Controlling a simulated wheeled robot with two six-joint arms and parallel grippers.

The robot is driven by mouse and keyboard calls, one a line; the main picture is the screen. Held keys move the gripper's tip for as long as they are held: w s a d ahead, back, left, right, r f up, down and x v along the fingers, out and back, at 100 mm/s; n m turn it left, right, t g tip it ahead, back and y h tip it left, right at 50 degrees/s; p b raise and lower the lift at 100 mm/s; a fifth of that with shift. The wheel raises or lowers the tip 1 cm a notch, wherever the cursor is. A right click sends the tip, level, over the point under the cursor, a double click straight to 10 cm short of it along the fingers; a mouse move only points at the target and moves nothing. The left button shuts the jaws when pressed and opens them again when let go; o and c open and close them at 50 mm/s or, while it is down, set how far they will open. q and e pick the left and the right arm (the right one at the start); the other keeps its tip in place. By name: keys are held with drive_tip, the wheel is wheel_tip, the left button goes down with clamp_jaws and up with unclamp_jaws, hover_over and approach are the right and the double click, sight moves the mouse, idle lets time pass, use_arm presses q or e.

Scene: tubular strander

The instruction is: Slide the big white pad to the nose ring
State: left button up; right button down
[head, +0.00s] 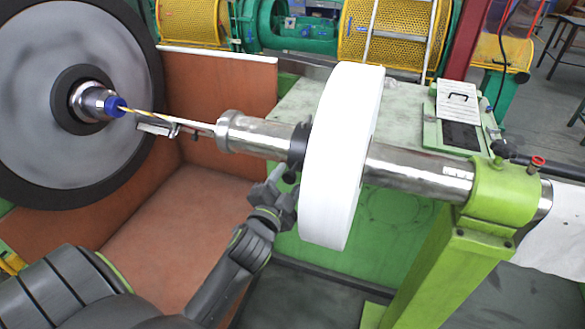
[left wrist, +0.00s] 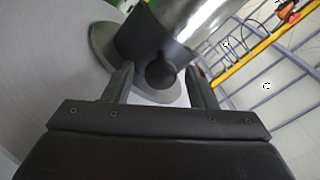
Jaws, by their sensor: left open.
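The big white pad (head: 342,155) is a thick upright disc on a horizontal metal shaft, with a black hub (head: 299,145) on its left face. A stepped metal ring (head: 222,131), which looks like the nose ring, is at the shaft's left end, with bare shaft between it and the hub. My left gripper (head: 273,183) is just below the hub, left of the pad. In the left wrist view my left gripper (left wrist: 160,82) is open, its fingers either side of a round black knob (left wrist: 161,71) on the hub; contact cannot be told. My right gripper is out of view.
A green stand (head: 440,250) carries the shaft's right end. A large grey reel (head: 75,85) with a blue-tipped spindle stands at left. A thin rod (head: 165,122) runs from that tip to the ring. Brown panels (head: 220,95) and a green machine bed lie behind and below.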

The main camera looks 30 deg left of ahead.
sight(292, 172)
use_arm(q)
drive_tip(key=shift+x, duration=1.95)
clamp_jaws()
